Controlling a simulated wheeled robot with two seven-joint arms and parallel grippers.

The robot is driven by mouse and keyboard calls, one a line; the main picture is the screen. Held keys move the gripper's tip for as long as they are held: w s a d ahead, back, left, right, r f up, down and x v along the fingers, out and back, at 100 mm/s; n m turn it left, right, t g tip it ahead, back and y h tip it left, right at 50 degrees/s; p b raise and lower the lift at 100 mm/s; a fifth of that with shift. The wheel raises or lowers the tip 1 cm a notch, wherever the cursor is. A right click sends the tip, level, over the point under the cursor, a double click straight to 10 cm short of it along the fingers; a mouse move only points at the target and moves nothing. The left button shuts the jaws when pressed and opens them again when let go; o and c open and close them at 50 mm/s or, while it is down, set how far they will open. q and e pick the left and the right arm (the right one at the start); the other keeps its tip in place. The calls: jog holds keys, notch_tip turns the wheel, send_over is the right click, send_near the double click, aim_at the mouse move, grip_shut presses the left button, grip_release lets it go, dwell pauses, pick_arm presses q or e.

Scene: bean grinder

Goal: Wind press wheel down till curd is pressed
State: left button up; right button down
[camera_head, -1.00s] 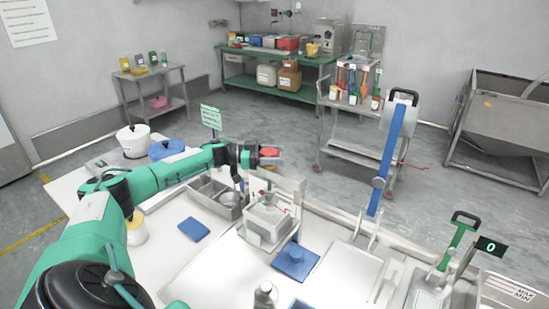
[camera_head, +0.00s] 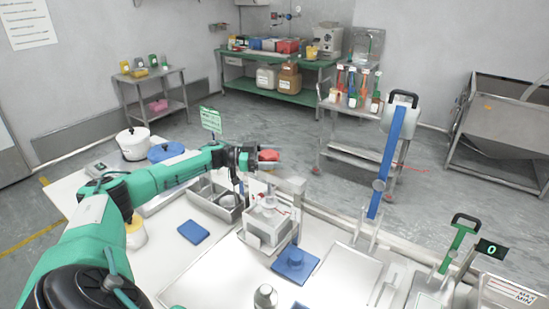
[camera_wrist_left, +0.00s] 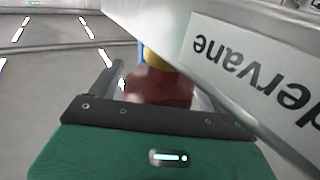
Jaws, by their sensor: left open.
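The red wheel or knob (camera_head: 268,155) shows above the press, right at the tips of my left gripper (camera_head: 256,159). The press has a grey upright and arm (camera_head: 291,184) and a clear-walled white box (camera_head: 268,222) on the table; the curd inside is too small to make out. In the left wrist view a dark red part (camera_wrist_left: 158,86) with a yellow band lies between the fingers of my left gripper (camera_wrist_left: 160,75), which is open; contact cannot be told. A metal beam with a printed label (camera_wrist_left: 255,75) crosses close on the right. My right gripper is not in view.
A steel tray (camera_head: 217,198) is behind left, and a blue lever (camera_head: 392,150) rises at the right. A blue cloth (camera_head: 193,231) lies on the table's left.

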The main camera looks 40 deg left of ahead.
pick_arm(q)
jog(key=b+v, duration=0.5)
jog(key=v, duration=0.8)
jog(key=shift+a, duration=0.15)
jog(key=shift+s, duration=0.1)
